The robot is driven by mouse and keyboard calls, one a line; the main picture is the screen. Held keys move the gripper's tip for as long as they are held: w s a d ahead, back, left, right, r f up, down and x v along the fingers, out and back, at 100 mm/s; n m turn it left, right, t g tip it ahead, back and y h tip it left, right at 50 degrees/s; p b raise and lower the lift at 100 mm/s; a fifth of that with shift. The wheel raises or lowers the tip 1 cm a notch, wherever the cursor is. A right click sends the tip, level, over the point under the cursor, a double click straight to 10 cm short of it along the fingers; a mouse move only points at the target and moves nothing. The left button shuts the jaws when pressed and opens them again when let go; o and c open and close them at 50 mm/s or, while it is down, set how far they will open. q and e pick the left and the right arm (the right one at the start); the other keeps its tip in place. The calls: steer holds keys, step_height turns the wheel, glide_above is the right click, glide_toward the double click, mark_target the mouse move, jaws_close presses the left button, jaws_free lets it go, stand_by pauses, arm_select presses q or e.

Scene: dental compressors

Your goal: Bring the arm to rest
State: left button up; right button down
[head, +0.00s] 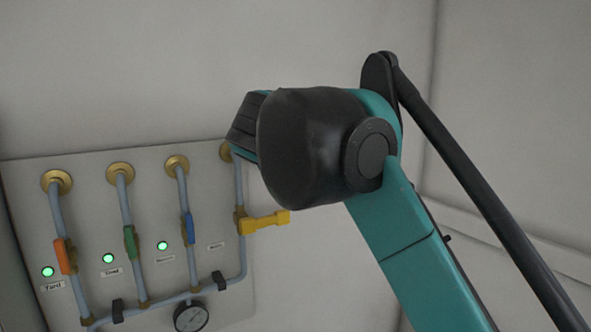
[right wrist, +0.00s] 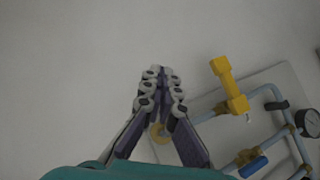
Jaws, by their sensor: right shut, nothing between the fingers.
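My right arm reaches in from the lower right of the head view, its black and teal links in front of the panel's upper right edge. Its gripper is hidden there. In the right wrist view the right gripper (right wrist: 160,72) is shut and empty, its fingers together in front of bare wall and the panel's edge. The yellow valve handle (head: 264,222) sticks out crosswise from its pipe; it also shows in the wrist view (right wrist: 228,85), to the right of the fingers and apart from them. My left gripper is not in view.
The wall panel (head: 85,180) carries blue-grey pipes, an orange handle (head: 65,256), a green handle (head: 130,242) and a blue handle (head: 189,229), all along their pipes. Three green lights glow. A gauge (head: 191,317) sits low. The wall to the right is bare.

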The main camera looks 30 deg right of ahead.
steer(key=shift+w+d, duration=0.15)
steer(key=s+a+f+m+g+y+b, duration=0.1)
steer(key=s+a+f+b, duration=0.3)
steer(key=f+b, duration=0.8)
steer(key=s+a+f+m+g+y+b, duration=0.1)
steer(key=f+b, duration=1.2)
steer(key=f, duration=3.4)
steer(key=s+a+f+m+g+y+b, duration=0.1)
steer(key=s+a+f+m+y+b, duration=0.2)
steer(key=f, duration=2.7)
steer(key=s+a+y+b, duration=0.3)
steer(key=s+b, duration=0.3)
steer(key=b, duration=0.4)
steer(key=shift+s+a+m+g, duration=0.25)
steer(key=shift+a+m+g, duration=0.15)
steer(key=shift+a, duration=0.35)
